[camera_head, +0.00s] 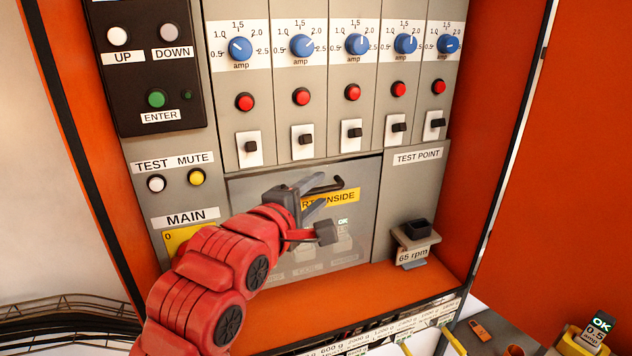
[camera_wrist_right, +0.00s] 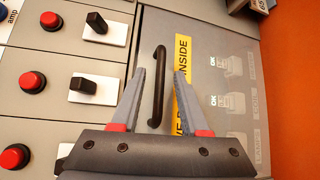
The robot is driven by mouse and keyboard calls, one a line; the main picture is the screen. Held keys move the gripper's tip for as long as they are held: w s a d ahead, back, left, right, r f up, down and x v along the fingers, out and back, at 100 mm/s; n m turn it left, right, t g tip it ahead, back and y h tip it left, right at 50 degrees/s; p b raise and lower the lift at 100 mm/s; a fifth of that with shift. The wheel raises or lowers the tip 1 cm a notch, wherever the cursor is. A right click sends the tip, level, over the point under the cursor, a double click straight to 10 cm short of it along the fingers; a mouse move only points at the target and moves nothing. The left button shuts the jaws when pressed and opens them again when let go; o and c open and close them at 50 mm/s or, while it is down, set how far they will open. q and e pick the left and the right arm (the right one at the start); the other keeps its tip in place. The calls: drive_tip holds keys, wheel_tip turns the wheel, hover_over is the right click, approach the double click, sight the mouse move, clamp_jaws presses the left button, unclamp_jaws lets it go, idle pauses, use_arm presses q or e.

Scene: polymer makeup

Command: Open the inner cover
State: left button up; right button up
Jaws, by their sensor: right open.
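The inner cover (camera_head: 360,222) is a see-through grey panel with a yellow label, set low in the orange cabinet. It looks shut, flush with the panels around it. Its black bar handle (camera_head: 338,185) is near its top edge, partly behind my gripper. My right gripper (camera_head: 320,192) is in front of the cover, with its fingers at the handle. In the right wrist view, the open fingers (camera_wrist_right: 159,74) have the handle (camera_wrist_right: 158,95) between them, with gaps on both sides. The cover (camera_wrist_right: 222,60) fills the right there. My left gripper is not in view.
Above the cover are several blue knobs (camera_head: 357,44), red buttons (camera_head: 353,92) and black switches (camera_head: 352,132). A TEST POINT panel (camera_head: 418,180) with a small black-topped device (camera_head: 414,235) is on the right. The orange door (camera_head: 570,150) stands open at the right.

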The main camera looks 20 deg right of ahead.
drive_tip(key=shift+w+d, duration=0.1)
drive_tip(key=shift+w, duration=0.05)
drive_tip(key=shift+c, duration=0.2)
clamp_jaws()
drive_tip(key=shift+f, duration=0.1)
idle(1.1)
